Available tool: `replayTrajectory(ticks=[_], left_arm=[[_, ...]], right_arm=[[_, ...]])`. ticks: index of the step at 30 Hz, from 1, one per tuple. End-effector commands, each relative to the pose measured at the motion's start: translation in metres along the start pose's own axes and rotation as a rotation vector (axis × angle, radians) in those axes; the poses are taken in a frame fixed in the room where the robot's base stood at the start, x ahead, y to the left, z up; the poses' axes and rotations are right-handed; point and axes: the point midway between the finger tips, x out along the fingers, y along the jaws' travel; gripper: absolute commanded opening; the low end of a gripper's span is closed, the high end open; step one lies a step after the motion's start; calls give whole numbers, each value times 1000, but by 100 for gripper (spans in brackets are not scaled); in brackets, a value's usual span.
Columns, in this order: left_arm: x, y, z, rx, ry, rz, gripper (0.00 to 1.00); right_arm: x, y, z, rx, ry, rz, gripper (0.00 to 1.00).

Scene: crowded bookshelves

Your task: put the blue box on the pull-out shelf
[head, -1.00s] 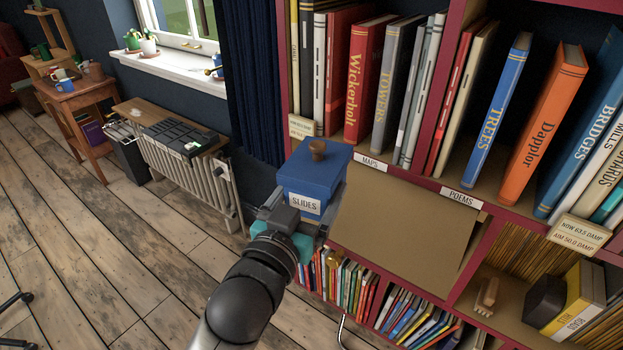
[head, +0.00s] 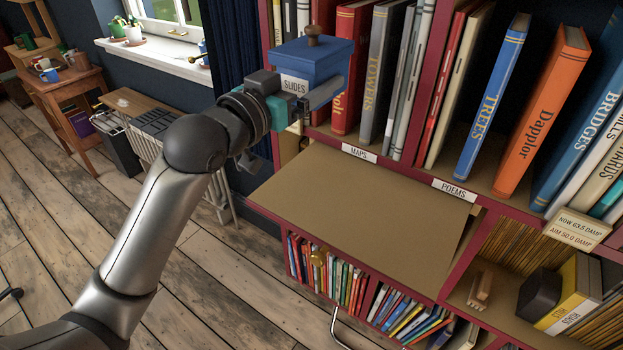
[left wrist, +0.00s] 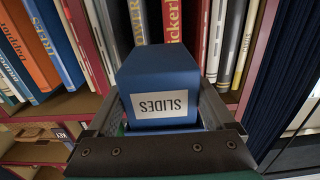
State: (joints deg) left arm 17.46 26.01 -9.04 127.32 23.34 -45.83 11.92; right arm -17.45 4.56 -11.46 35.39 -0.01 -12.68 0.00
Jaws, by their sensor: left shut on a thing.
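The blue box (head: 312,62) has a white SLIDES label and a brown knob on its lid. My left gripper (head: 300,98) is shut on it and holds it raised, in front of the upper row of books. In the left wrist view the box (left wrist: 160,75) sits between the two fingers, its label upside down in the picture. The pull-out shelf (head: 365,205) is a bare tan board with a dark red edge, lower than the box and to its right in the head view. My right gripper is not in view.
Upright books, such as the blue TREES book (head: 490,100) and the orange Dapplor book (head: 540,110), fill the shelf above the board. Small books (head: 330,270) stand below it. A dark curtain (head: 235,60) hangs left of the bookcase. The board's top is clear.

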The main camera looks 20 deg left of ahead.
Motion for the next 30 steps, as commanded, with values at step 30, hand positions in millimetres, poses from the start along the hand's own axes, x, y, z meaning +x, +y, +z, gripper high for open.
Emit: replayTrajectory(ticks=[30], left_arm=[[-1,1,189,-1,-2,-1,52]], right_arm=[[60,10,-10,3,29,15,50]])
